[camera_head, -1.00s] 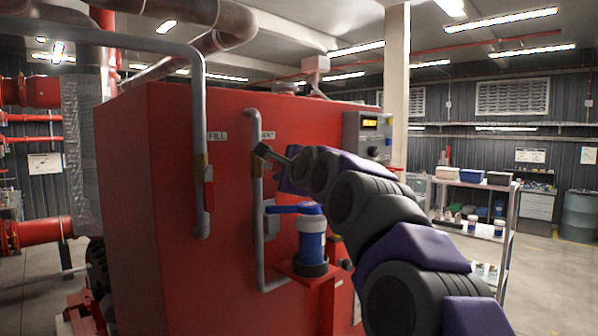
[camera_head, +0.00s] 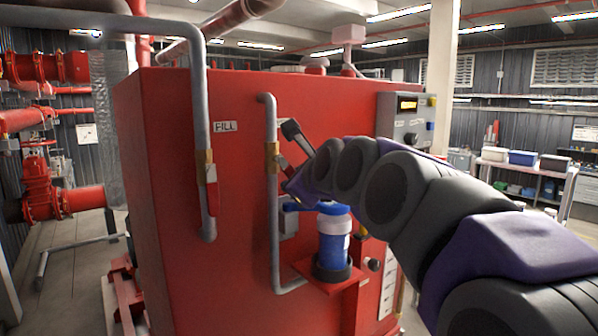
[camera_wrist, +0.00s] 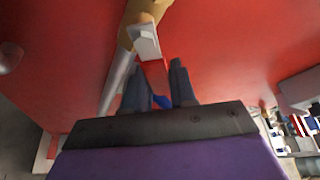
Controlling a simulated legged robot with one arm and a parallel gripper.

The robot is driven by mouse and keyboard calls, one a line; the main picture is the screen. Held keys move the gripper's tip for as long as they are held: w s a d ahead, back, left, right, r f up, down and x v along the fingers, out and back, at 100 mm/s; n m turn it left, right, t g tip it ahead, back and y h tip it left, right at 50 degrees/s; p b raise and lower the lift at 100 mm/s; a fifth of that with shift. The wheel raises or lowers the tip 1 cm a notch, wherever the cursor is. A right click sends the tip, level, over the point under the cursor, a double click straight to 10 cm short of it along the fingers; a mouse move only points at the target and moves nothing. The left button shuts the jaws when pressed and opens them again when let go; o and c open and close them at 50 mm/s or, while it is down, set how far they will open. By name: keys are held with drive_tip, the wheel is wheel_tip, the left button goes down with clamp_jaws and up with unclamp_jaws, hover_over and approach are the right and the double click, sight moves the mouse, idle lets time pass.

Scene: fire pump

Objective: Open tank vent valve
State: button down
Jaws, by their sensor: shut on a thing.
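The vent valve's brass body (camera_head: 272,157) sits on the grey vent pipe (camera_head: 273,230) on the front of the red tank (camera_head: 240,200). It also shows at the top of the wrist view (camera_wrist: 142,22). Its red lever (camera_head: 285,165) slants out to the right and down from the body. My gripper (camera_head: 291,151) is at this lever. In the wrist view the red lever (camera_wrist: 155,75) runs between my two dark fingers, and my gripper (camera_wrist: 159,80) is shut on it. The lever's far end is partly hidden by my gripper in the head view.
A fill pipe (camera_head: 200,110) with its own red-handled valve (camera_head: 211,180) stands to the left. A blue and white canister (camera_head: 333,240) on a red bracket is just below my gripper. A control box (camera_head: 406,120) is to the right.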

idle(0.6)
drive_tip(key=c, duration=1.1)
unclamp_jaws()
drive_tip(key=shift+a, duration=0.15)
drive_tip(key=shift+o, duration=0.5)
drive_tip(key=shift+w, duration=0.1)
